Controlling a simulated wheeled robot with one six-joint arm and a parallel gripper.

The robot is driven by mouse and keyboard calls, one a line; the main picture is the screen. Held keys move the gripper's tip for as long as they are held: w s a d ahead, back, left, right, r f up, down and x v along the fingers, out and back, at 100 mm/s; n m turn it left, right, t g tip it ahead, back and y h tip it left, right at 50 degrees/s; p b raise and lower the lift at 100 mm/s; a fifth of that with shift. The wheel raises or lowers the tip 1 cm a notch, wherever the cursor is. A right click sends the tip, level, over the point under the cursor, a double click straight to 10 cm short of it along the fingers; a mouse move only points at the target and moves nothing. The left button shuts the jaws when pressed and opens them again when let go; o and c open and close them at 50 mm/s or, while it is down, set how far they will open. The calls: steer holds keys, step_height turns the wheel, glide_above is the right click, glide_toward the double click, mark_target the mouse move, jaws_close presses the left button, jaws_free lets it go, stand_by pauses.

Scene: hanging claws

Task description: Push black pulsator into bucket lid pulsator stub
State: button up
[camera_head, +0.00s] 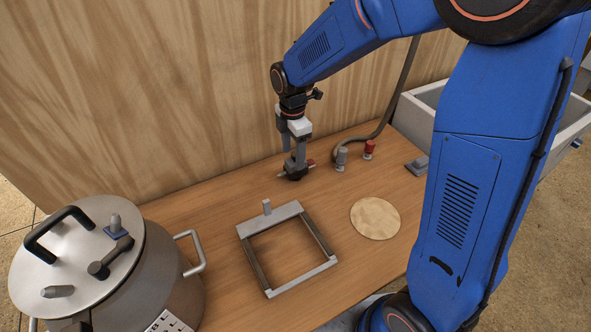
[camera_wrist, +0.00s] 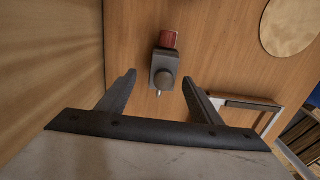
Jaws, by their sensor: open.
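The black pulsator (camera_wrist: 165,70), a small dark block with a round knob and a red end, lies on the wooden table. In the head view it (camera_head: 294,174) is partly hidden under my gripper (camera_head: 296,155). In the wrist view, my gripper (camera_wrist: 160,78) is open, pointing down, with one finger on either side of the pulsator and visible gaps between. The steel bucket (camera_head: 170,270) stands at the front left, its lid (camera_head: 85,250) on. The lid carries a black handle, a grey stub on a blue base (camera_head: 116,228) and another grey stub (camera_head: 58,291).
A metal frame (camera_head: 302,284) and a round pale disc (camera_head: 375,217) lie on the table. Two small fittings, one grey (camera_head: 341,160) and one red-topped (camera_head: 369,150), stand behind near a hose. A wooden wall (camera_head: 150,90) rises behind the table.

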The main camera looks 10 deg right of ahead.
mark_target(296, 176)
steer(key=shift+s+d+f, duration=0.1)
steer(key=shift+d+f, duration=0.1)
steer(key=shift+f, duration=1.15)
steer(key=shift+d+f, duration=0.15)
steer(key=shift+f, duration=1.15)
steer(key=c, duration=1.4)
